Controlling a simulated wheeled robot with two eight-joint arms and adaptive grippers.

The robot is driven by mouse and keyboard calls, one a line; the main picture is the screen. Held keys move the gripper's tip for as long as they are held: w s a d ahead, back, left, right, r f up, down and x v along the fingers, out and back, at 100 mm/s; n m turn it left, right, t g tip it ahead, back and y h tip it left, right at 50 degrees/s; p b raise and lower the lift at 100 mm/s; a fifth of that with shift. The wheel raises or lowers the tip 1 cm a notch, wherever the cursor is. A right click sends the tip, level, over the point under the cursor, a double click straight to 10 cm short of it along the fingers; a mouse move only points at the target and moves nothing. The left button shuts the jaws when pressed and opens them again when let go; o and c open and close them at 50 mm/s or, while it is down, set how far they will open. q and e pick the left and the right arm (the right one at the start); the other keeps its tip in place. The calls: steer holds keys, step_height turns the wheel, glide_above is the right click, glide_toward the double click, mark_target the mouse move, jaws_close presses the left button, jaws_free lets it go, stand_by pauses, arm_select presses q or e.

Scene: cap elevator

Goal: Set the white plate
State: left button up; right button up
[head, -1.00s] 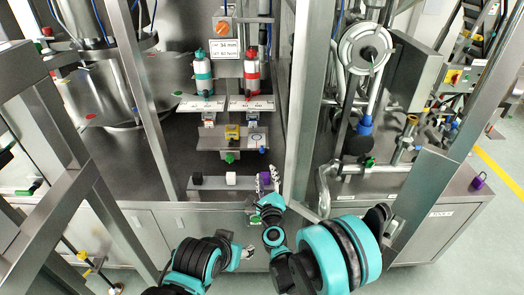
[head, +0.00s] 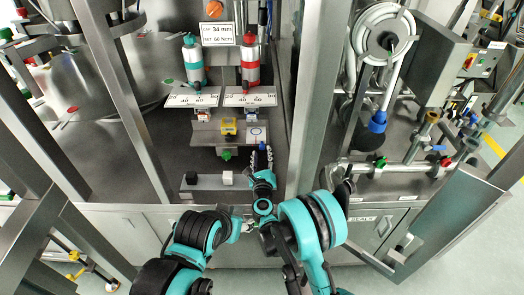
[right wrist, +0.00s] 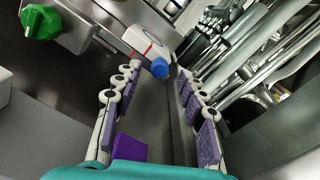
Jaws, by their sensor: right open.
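A small white plate (head: 256,133) with a ring mark lies on the right of a grey shelf, with a blue knob (head: 262,147) at its front edge. In the right wrist view a white part with a red line (right wrist: 140,38) and the blue knob (right wrist: 159,68) show just beyond the fingertips. Two wider white scale plates, left (head: 191,97) and right (head: 250,96), stand behind the shelf. My right gripper (head: 262,161) is open and empty, in front of the blue knob. My left gripper (head: 236,222) is low in front of the bench; its jaws are unclear.
A grey rail carries a black cube (head: 191,178) and a white cube (head: 227,177). A purple cube (right wrist: 130,148) lies beneath my right gripper. A green knob (head: 225,154) and yellow block (head: 228,127) sit left of the white plate. Steel posts flank the bay.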

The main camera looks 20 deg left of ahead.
mark_target(262, 149)
steer(key=shift+x, duration=1.5)
jaws_close()
steer(key=shift+s+a+f+b, duration=0.15)
steer(key=shift+s+a+b, duration=0.05)
steer(key=shift+a+b, duration=0.45)
steer(key=shift+a, duration=0.1)
jaws_free()
steer(key=shift+s, duration=0.1)
